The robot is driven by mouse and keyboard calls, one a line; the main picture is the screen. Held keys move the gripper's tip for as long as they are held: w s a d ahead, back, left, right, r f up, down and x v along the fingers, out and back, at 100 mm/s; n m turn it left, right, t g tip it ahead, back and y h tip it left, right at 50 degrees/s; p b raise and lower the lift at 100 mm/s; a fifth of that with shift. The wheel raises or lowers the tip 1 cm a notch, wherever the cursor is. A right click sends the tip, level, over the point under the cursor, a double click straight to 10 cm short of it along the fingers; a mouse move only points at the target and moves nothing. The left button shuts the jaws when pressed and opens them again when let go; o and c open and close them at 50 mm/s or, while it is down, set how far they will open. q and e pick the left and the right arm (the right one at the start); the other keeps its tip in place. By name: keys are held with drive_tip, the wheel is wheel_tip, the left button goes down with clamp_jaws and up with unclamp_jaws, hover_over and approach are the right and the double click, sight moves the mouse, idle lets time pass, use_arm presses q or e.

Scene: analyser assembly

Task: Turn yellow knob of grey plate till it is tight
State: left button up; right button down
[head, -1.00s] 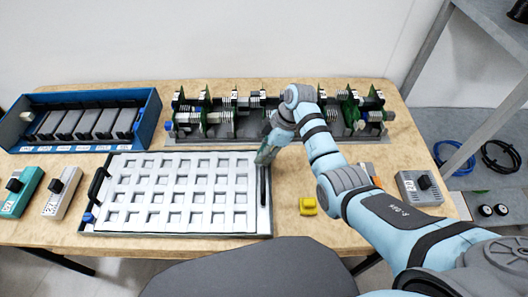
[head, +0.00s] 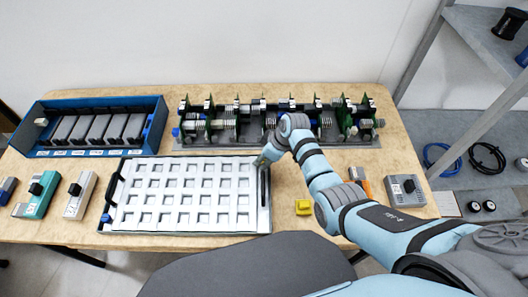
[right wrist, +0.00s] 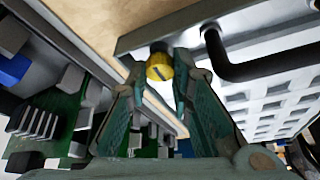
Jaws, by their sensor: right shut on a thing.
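The grey plate (head: 120,222) lies flat on the table at the front, with a white waffle-like face and a black handle on each short side. My right gripper (head: 262,161) is at its far right corner. In the right wrist view the yellow knob (right wrist: 160,67) sits at the plate's rim, next to a black handle. It is between the fingertips of my right gripper (right wrist: 160,76), which is shut on it. The knob has a dark slot mark across it. In the head view the gripper hides the knob. My left gripper is in neither view.
A rack of green circuit boards (head: 280,140) stands just behind my right gripper. A blue crate (head: 90,152) with dark modules stands at the back left.

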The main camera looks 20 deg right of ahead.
drive_tip(key=shift+m+t+h+p, duration=0.3)
drive_tip(key=shift+m+p, duration=0.4)
drive_tip(key=shift+m, duration=0.2)
drive_tip(key=c, duration=1.7)
unclamp_jaws()
drive_tip(key=v, duration=1.2)
